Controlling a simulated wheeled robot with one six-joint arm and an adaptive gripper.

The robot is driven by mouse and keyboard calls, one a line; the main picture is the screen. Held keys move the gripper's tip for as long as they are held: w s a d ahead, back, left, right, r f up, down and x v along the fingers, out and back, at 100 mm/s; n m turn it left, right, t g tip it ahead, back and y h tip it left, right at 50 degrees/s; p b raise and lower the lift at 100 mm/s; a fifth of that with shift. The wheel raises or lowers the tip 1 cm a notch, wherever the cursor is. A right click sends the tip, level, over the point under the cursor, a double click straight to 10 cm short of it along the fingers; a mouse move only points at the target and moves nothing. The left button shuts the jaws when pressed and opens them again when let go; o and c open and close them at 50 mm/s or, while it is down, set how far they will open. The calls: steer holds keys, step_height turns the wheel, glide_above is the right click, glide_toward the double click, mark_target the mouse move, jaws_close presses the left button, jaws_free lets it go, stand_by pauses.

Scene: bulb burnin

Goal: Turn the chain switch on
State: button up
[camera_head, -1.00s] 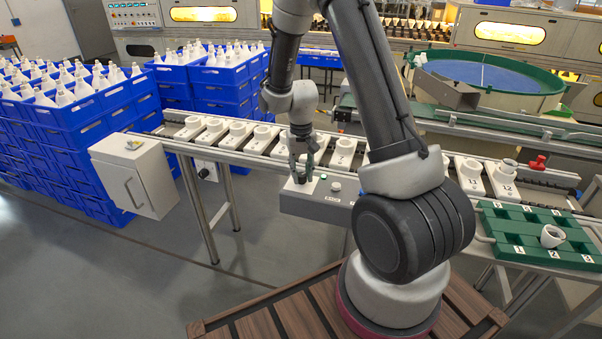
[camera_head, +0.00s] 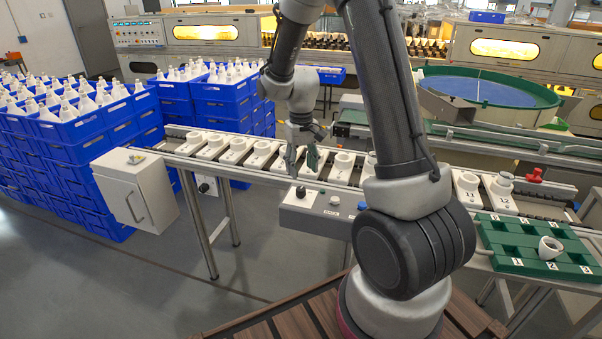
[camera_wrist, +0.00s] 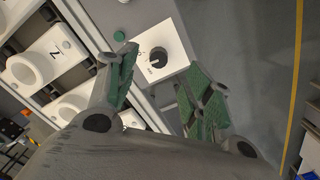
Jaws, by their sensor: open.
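The chain switch appears to be a black rotary knob (camera_wrist: 159,61) on a white plate (camera_wrist: 172,37) with small printed marks, in the wrist view. In the head view the knob (camera_head: 300,191) is at the left end of a grey control box (camera_head: 318,213). My gripper (camera_head: 301,168) is open and empty just above and behind the knob, apart from it. In the wrist view the green-padded fingers (camera_wrist: 165,95) stand wide on either side, with the knob visible between them. I cannot tell for sure which mark the knob points to.
White numbered carriers (camera_head: 237,150) line the conveyor behind. A grey cabinet (camera_head: 135,190) is at left.

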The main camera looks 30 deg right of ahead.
mark_target(301, 189)
steer(key=n, duration=0.2)
steer(key=shift+w+f+n, duration=0.25)
steer(key=shift+n, duration=0.05)
step_height(301, 189, down, 8)
steer(key=shift+r, duration=0.2)
steer(key=c, duration=1)
steer(key=shift+m, duration=2.7)
